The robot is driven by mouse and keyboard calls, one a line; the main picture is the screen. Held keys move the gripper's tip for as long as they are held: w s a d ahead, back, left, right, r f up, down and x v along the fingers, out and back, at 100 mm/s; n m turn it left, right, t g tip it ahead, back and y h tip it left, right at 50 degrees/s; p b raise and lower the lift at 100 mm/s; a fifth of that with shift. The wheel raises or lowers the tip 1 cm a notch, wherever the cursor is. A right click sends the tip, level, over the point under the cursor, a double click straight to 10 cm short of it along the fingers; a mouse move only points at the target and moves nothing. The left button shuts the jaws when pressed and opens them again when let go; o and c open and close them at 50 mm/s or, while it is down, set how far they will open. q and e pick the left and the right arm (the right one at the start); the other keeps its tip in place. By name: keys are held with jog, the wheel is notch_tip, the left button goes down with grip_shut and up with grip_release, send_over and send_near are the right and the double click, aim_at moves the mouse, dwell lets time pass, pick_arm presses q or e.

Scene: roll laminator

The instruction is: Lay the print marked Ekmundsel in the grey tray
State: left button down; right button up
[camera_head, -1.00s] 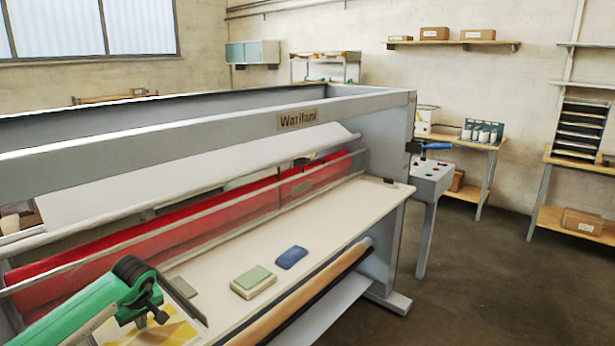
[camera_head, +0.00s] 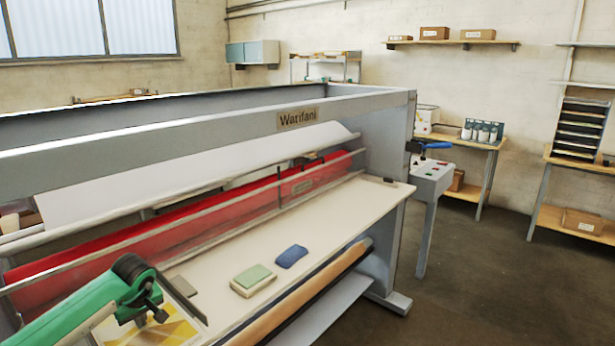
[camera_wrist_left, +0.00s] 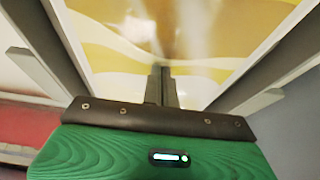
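A print (camera_head: 172,322) with yellow and white wavy shapes and a pale border lies under my left gripper at the lower left of the head view. It also fills the upper part of the left wrist view (camera_wrist_left: 215,45). No name is readable on it. My left gripper (camera_head: 158,312) is at the print, and its fingers (camera_wrist_left: 163,85) look closed together on the print's near edge. My right gripper is not in view.
The laminator (camera_head: 345,110) with its red roller (camera_head: 220,215) fills the left and middle. The floor on the right (camera_head: 480,280) is clear.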

pick_arm(q)
jog(key=shift+s+f+b, duration=0.15)
jog(key=shift+f+b, duration=0.15)
dwell(0.7)
jog(key=shift+w+a+b, duration=0.2)
jog(key=shift+a+b, duration=0.05)
jog(key=shift+b, duration=0.05)
jog(key=shift+w+a+b, duration=0.5)
jog(key=shift+w+a, duration=0.2)
jog(key=shift+a, duration=0.05)
jog(key=shift+w+a+r, duration=0.15)
jog(key=shift+w+a, duration=0.25)
jog(key=shift+a, duration=0.1)
jog(key=shift+a, duration=0.1)
jog(key=shift+w+a+b, duration=0.2)
jog(key=shift+w+b, duration=0.1)
jog(key=shift+b, duration=0.15)
jog(key=shift+r, duration=0.1)
jog(key=shift+r, duration=0.1)
